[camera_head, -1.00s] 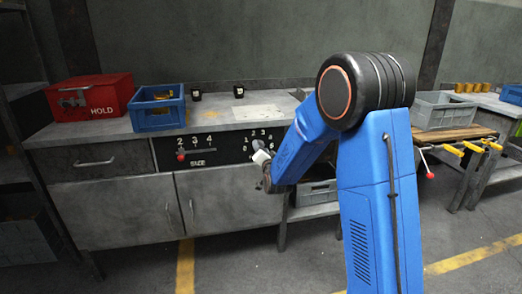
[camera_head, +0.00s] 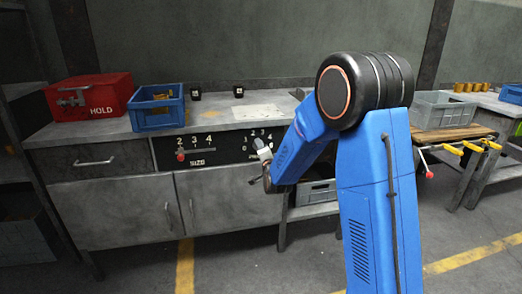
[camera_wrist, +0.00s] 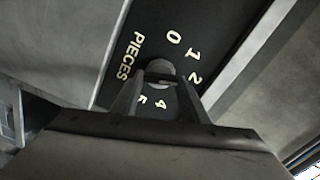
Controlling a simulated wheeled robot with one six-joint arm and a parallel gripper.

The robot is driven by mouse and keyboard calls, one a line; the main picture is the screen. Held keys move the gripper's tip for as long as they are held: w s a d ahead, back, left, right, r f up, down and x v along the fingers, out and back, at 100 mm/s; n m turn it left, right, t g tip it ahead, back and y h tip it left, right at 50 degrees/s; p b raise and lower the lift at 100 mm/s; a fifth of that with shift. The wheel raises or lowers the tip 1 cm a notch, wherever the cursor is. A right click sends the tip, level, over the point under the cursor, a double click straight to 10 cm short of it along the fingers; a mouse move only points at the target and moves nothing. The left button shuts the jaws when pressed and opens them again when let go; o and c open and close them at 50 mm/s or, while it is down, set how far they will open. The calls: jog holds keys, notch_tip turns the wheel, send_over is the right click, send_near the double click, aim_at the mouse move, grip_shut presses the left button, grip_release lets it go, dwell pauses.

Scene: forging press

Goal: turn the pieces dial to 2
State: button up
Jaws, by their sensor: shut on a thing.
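The pieces dial (camera_wrist: 160,68) is a round grey knob on a black panel (camera_wrist: 218,28) on the front of the workbench. In the wrist view, white numerals 0, 1, 2, 4 and 5 show around it, with the word PIECES to the left; the 3 is hidden behind a finger. My gripper (camera_wrist: 160,88) is shut on the knob, one finger on each side. I cannot tell which number the knob points to. In the head view the dial (camera_head: 258,143) is partly covered by my gripper (camera_head: 264,155).
A size slider with a red knob (camera_head: 181,155) is on the same panel to the left. Clamps with yellow handles (camera_head: 472,146) are at right.

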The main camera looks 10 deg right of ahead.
jog(key=o, duration=1.1)
jog(key=shift+c, duration=0.2)
jog(key=shift+s, duration=0.1)
jog(key=s, duration=1.7)
jog(key=shift+s, duration=0.15)
jog(key=shift+d, duration=0.1)
jog(key=s+d+n+g, duration=0.2)
jog(key=s+n+g, duration=0.2)
jog(key=s, duration=0.9)
jog(key=s+d+r+n+g, duration=0.1)
jog(key=s+n+g, duration=0.3)
jog(key=s, duration=0.9)
jog(key=s+d+n+g, duration=0.3)
jog(key=s+n+g, duration=0.2)
jog(key=s, duration=0.8)
jog(key=shift+s+d+r+n, duration=0.2)
jog(key=shift+s+r+n, duration=0.1)
jog(key=shift+n, duration=0.2)
